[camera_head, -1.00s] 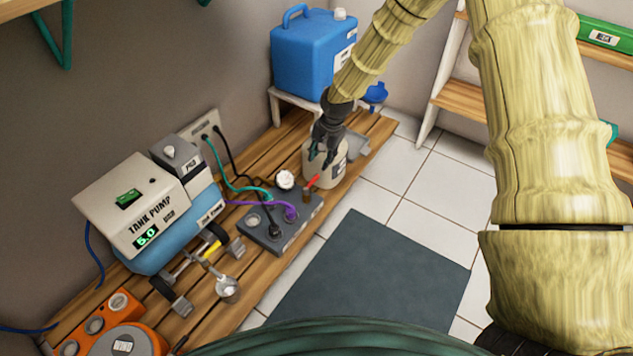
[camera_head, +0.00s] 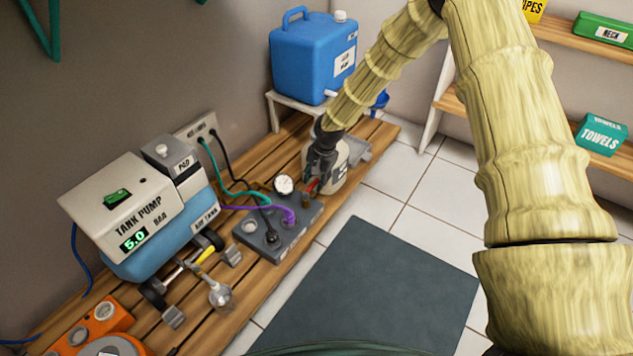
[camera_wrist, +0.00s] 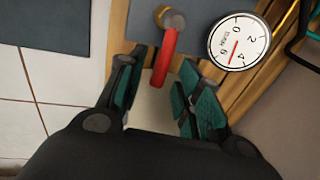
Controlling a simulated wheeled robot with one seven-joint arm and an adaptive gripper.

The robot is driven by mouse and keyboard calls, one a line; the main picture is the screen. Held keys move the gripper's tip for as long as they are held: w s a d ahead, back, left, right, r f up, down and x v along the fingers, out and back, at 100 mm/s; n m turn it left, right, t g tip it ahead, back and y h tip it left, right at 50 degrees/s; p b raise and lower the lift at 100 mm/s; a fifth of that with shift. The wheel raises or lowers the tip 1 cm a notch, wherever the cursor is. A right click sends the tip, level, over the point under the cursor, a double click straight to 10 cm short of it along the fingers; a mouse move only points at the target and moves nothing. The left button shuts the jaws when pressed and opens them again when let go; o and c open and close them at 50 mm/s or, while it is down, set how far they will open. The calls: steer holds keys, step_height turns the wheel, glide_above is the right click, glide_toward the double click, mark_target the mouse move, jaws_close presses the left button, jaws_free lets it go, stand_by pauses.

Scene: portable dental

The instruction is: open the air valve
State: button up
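The air valve has a red lever (camera_wrist: 165,57) on a brass fitting (camera_wrist: 171,19), at the end of a grey block. In the head view the red lever (camera_head: 312,187) is partly hidden by my gripper (camera_head: 318,178). In the wrist view my gripper (camera_wrist: 155,88) is open, with a green-padded finger on each side of the lever's free end. Gaps show between lever and fingers, so it is not clamped. The grey block (camera_head: 262,243) also carries a white pressure gauge (camera_head: 284,184), seen in the wrist view (camera_wrist: 238,42) with a red needle between 4 and 6.
A cream container (camera_head: 338,178) stands right behind my gripper. Green and purple hoses (camera_head: 262,207) run to the block. A tank pump (camera_head: 130,205) reading 5.0 stands at left, and a blue jug (camera_head: 312,60) at the back. The floor mat (camera_head: 375,285) is clear.

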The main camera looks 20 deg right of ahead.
steer(key=shift+c, duration=0.2)
jaws_close()
